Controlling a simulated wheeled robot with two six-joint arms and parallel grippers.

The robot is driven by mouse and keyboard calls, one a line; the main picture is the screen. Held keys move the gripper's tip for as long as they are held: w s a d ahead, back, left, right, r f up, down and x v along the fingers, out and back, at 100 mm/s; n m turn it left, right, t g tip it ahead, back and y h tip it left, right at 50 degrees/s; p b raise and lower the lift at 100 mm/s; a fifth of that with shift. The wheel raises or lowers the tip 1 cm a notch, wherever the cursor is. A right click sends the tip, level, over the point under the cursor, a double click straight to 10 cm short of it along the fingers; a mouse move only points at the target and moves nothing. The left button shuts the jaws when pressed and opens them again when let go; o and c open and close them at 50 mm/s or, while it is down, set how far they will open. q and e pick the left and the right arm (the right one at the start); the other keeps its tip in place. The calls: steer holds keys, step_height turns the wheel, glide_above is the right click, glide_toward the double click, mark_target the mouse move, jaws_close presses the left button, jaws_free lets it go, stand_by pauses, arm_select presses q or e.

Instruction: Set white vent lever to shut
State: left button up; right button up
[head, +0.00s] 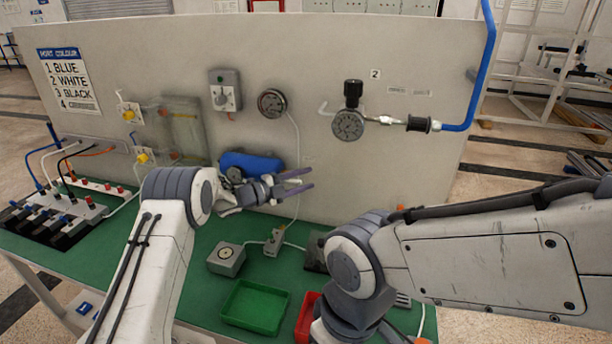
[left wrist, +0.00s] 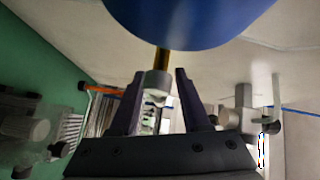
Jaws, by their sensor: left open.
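At the left of the table in the head view stands a manifold (head: 88,207) with a row of small levers or caps and blue, white, black and orange hoses above it. I cannot tell which small part is the white vent lever. My left gripper (head: 302,180) is open and empty, in front of the panel just right of the blue tank (head: 240,160), well right of the manifold. In the left wrist view the open fingers (left wrist: 158,74) point past the blue tank (left wrist: 190,20). A brass stem with a grey end (left wrist: 158,82) appears between them; contact cannot be told. My right gripper is out of view.
The upright panel (head: 330,50) carries a grey switch (head: 224,90), a dial gauge (head: 271,103), a black-knobbed regulator (head: 349,122) and yellow knobs (head: 142,158). A green tray (head: 255,307), red tray (head: 306,318) and grey box (head: 226,259) occupy the green table.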

arm_select(q)
steer(key=shift+w+d, duration=0.15)
steer(key=shift+d, duration=0.15)
jaws_close()
steer(key=shift+f, duration=0.1)
